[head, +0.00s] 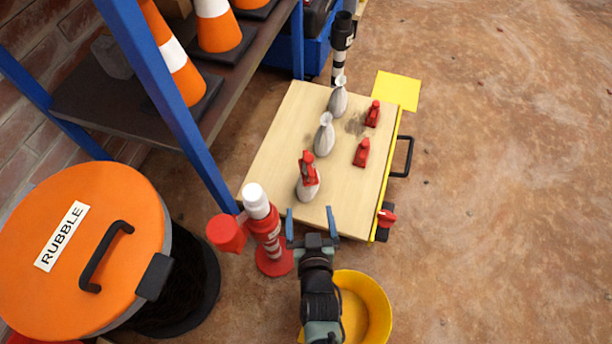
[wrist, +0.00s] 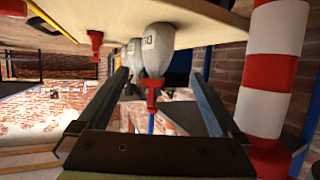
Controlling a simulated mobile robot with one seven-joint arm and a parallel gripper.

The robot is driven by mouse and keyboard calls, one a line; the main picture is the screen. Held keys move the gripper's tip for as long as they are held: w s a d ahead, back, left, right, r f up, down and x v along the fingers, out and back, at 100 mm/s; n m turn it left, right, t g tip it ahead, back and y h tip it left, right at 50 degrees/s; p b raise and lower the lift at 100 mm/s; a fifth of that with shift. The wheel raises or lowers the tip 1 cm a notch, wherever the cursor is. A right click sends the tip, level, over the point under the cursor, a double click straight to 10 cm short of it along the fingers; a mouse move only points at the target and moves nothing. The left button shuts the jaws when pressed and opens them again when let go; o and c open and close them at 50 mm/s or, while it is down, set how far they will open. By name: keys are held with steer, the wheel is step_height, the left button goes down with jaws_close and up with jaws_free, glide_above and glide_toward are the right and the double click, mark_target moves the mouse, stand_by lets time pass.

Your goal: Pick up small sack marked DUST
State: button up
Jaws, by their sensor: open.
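Three small pale sacks stand on a wooden-topped cart (head: 272,150): a near one (head: 308,191) with a red clip (head: 308,168) on its neck, a middle one (head: 324,138) and a far one (head: 338,100). I cannot read their marks in the head view, so I cannot tell which is DUST. My gripper (head: 311,217) is open and empty at the cart's near edge, short of the near sack. In the wrist view, which is upside down, the near sack (wrist: 157,50) with partly seen dark letters and its red clip show between and beyond the open fingers (wrist: 158,75).
A red-and-white post (head: 266,228) stands close left of my gripper. A RUBBLE bin (head: 85,250), blue-framed shelf (head: 160,75) and yellow bucket (head: 376,305) surround the cart. Floor at right is clear.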

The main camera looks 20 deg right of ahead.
mark_target(309, 195)
steer(key=b+x, duration=0.2)
steer(key=x, duration=0.3)
steer(key=shift+f+b, duration=0.15)
steer(key=shift+b, duration=0.2)
steer(key=b+x, duration=0.4)
steer(key=shift+w+d+f, duration=0.15)
steer(key=shift+d+f, duration=0.05)
steer(key=shift+f, duration=0.15)
steer(key=shift+w, duration=0.3)
jaws_close()
steer(key=shift+d+r, duration=0.1)
steer(key=shift+r, duration=0.05)
